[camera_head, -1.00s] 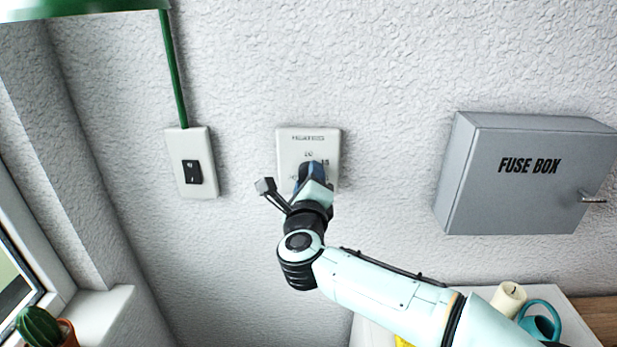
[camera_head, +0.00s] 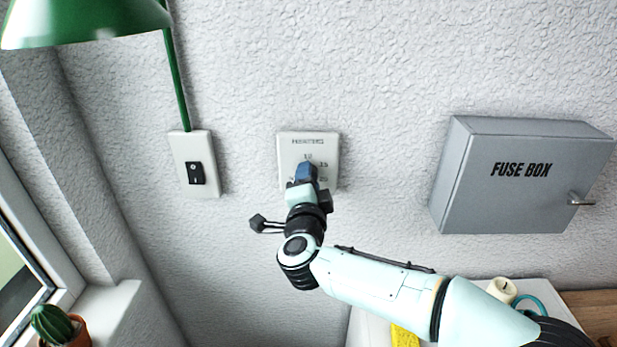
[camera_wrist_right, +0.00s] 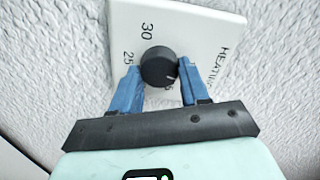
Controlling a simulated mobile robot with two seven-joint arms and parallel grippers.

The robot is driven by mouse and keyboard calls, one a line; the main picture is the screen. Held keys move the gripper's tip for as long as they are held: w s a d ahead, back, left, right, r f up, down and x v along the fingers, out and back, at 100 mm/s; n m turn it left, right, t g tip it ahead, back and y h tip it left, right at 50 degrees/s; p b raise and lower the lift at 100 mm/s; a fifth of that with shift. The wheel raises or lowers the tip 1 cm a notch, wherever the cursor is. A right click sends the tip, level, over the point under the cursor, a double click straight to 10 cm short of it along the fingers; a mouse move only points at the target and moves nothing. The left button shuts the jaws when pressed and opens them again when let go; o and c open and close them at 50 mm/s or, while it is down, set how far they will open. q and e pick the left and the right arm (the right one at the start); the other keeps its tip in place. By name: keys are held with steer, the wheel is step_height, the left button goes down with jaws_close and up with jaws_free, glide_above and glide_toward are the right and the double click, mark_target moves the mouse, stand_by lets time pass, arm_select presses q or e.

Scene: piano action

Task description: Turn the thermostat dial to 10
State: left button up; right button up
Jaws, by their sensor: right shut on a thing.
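The thermostat is a white plate (camera_head: 308,140) on the wall, with HEATING lettering and numbers around its dial. In the head view, 10 is above my gripper and 15 at its right. The black round dial (camera_wrist_right: 158,64) shows in the right wrist view, where the plate (camera_wrist_right: 195,22) appears turned sideways. A pale mark on the dial points down and slightly right, toward a partly hidden number ending in 5. My right gripper (camera_wrist_right: 160,69) has its blue fingers on either side of the dial, shut on it. In the head view, the right gripper (camera_head: 306,170) hides the dial. My left gripper is out of view.
A light switch (camera_head: 196,172) is left of the thermostat, under a green lamp (camera_head: 85,22). A grey fuse box (camera_head: 515,185) juts from the wall at right. A cactus (camera_head: 52,325) stands by the window.

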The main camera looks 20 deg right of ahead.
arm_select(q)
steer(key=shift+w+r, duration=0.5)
arm_select(e)
steer(key=shift+n, duration=1)
arm_select(q)
steer(key=shift+p, duration=0.3)
arm_select(e)
steer(key=o, duration=1)
steer(key=shift+o, duration=0.2)
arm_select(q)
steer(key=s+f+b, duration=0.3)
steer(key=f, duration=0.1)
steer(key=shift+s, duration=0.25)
arm_select(e)
steer(key=v, duration=1.3)
steer(key=shift+s, duration=0.2)
